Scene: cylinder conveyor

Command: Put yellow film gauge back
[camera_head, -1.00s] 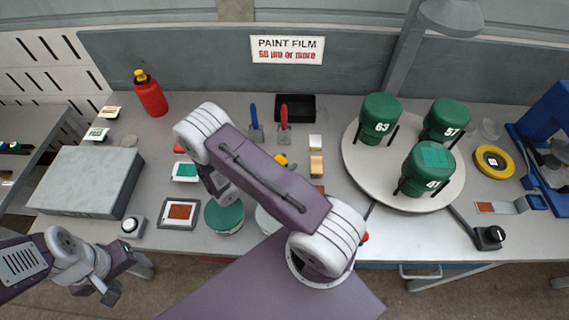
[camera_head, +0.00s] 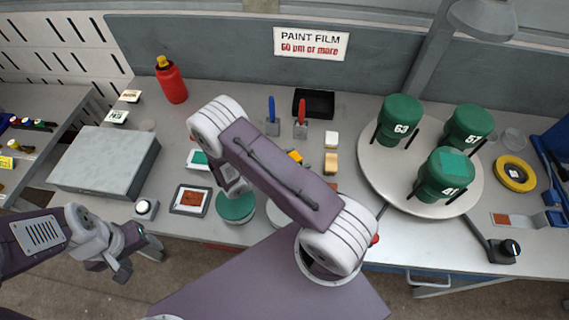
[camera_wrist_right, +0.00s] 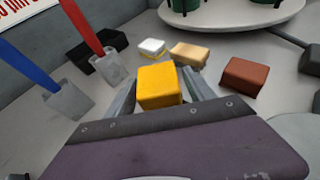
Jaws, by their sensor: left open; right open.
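The yellow film gauge, a small yellow block (camera_wrist_right: 160,85), lies between the fingers of my right gripper (camera_wrist_right: 163,92) in the right wrist view. The fingers are open on both sides of it; contact cannot be told. In the head view only a bit of the yellow gauge (camera_head: 295,156) shows past my right arm, which hides the right gripper. My left gripper (camera_head: 121,268) is open and empty at the lower left, in front of the bench edge.
White (camera_wrist_right: 152,47), tan (camera_wrist_right: 189,55) and brown (camera_wrist_right: 244,77) blocks lie beyond the gauge. Green drums stand on a round turntable (camera_head: 376,174). A sign (camera_head: 311,43) reads "PAINT FILM 60 µm or more".

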